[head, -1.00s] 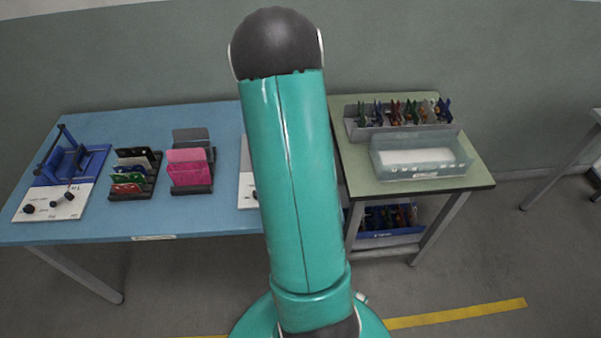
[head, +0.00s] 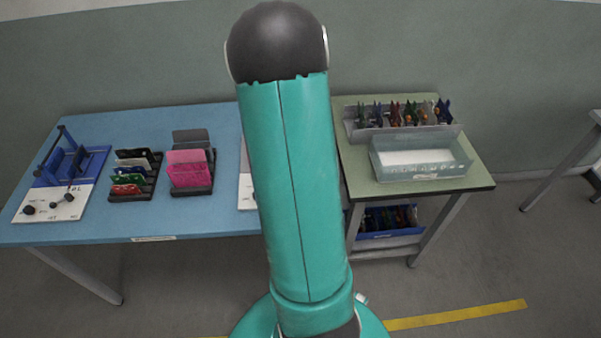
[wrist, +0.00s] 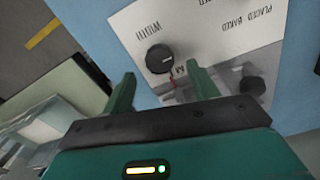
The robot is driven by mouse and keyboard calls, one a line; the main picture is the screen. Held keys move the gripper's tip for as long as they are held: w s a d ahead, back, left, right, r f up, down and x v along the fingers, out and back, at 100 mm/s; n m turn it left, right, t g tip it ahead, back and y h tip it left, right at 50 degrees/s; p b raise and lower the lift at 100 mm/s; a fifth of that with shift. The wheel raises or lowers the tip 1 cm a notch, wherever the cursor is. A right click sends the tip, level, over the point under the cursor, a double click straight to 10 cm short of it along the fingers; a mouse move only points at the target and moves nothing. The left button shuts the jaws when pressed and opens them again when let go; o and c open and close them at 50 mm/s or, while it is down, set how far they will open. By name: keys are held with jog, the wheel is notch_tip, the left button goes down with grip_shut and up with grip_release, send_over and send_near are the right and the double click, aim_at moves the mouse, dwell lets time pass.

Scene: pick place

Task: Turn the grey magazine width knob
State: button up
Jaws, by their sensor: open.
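In the wrist view, a white panel (wrist: 205,32) carries a round black knob (wrist: 160,58) beside the printed word WIDTH. A second dark knob (wrist: 252,87) sits farther right on the panel, partly blurred. My gripper (wrist: 160,69) is open, with its two green fingers on either side of the WIDTH knob in the picture. I cannot tell whether the fingers touch it or are still above it. In the head view my arm hides the gripper and most of this panel; only the panel's left edge (head: 246,185) shows.
The blue table (head: 110,218) also holds a blue fixture (head: 75,165) with its own white knob panel (head: 55,205), a rack of coloured cards (head: 133,175) and a pink card holder (head: 188,168). At right, a green table (head: 365,182) bears a clear bin (head: 422,172) and a clip rack (head: 402,132).

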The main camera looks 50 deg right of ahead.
notch_tip(320, 180, up, 10)
dwell(0.3)
jog(key=shift+r, duration=0.1)
dwell(0.3)
